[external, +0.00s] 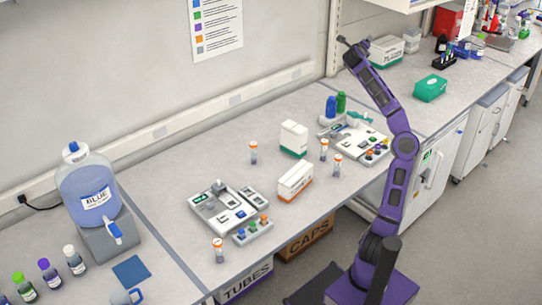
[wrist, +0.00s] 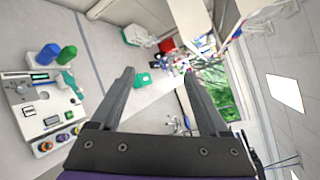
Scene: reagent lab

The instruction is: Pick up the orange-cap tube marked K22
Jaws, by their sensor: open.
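Several orange-cap tubes stand upright on the grey bench in the external view. One (external: 253,153) is at the back middle, one (external: 323,150) is right of the white boxes, one (external: 337,166) is just in front of that, and one (external: 218,250) is near the front edge at left. Their markings are too small to read, so I cannot tell which is K22. My gripper (external: 343,41) is raised high above the bench, far from the tubes. In the wrist view my gripper (wrist: 160,88) is open with nothing between its fingers; no orange-cap tube is clearly visible there.
Two white boxes (external: 294,138) (external: 294,182) stand among the tubes. A white device (external: 222,210) is at left and another (external: 362,146) at right, also in the wrist view (wrist: 38,110). A blue jug (external: 88,185) stands far left. Bare bench lies between them.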

